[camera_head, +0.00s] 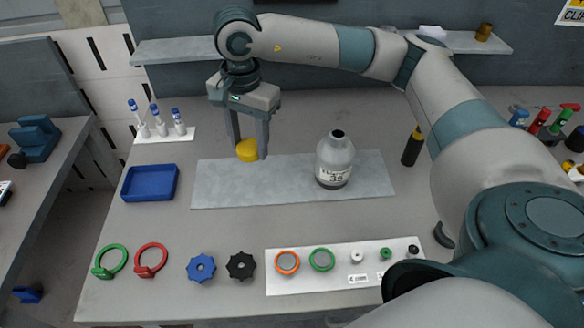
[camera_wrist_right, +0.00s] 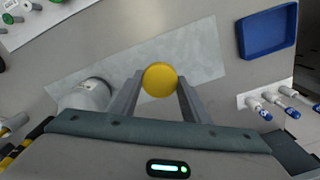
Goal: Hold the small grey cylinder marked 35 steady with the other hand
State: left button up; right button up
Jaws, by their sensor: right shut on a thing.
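The small grey cylinder marked 35 (camera_head: 335,160) stands upright on the grey plate (camera_head: 290,193), toward its right part. It has a narrow dark open neck. It also shows at the left in the right wrist view (camera_wrist_right: 93,94). My right gripper (camera_head: 248,150) is left of the cylinder and apart from it, shut on a round yellow cap (camera_head: 246,152). The cap sits between the fingers in the right wrist view (camera_wrist_right: 160,79). I cannot tell whether the cap touches the plate. No hand touches the cylinder. My left gripper is not in view.
A blue tray (camera_head: 150,197) and a white rack of blue-capped tubes (camera_head: 180,134) are at the left. A black and yellow tool (camera_head: 413,147) stands right of the cylinder. Rings, knobs and a white board (camera_head: 325,286) line the front. The table between plate and front row is clear.

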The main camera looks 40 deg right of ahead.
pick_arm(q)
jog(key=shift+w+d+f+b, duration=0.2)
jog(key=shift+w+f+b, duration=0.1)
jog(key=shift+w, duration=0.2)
pick_arm(e)
jog(key=shift+w+d+f+m, duration=0.1)
jog(key=shift+d+f+m, duration=0.2)
jog(key=shift+d+m, duration=0.65)
jog(key=shift+w+d+f+m, duration=0.1)
jog(key=shift+d+f+m, duration=0.3)
jog(key=shift+m, duration=1.05)
jog(key=shift+w+d+f+m, duration=0.15)
jog(key=shift+d+m, duration=0.65)
jog(key=shift+m, duration=0.4)
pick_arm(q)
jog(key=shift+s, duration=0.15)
pick_arm(e)
jog(key=shift+s, duration=0.15)
jog(key=p, duration=0.2)
send_over(269, 178)
notch_tip(269, 178, down, 6)
jog(key=shift+r, duration=0.1)
jog(key=shift+f, duration=0.25)
jog(key=shift+f+p, duration=0.7)
jog(key=shift+f, duration=1.15)
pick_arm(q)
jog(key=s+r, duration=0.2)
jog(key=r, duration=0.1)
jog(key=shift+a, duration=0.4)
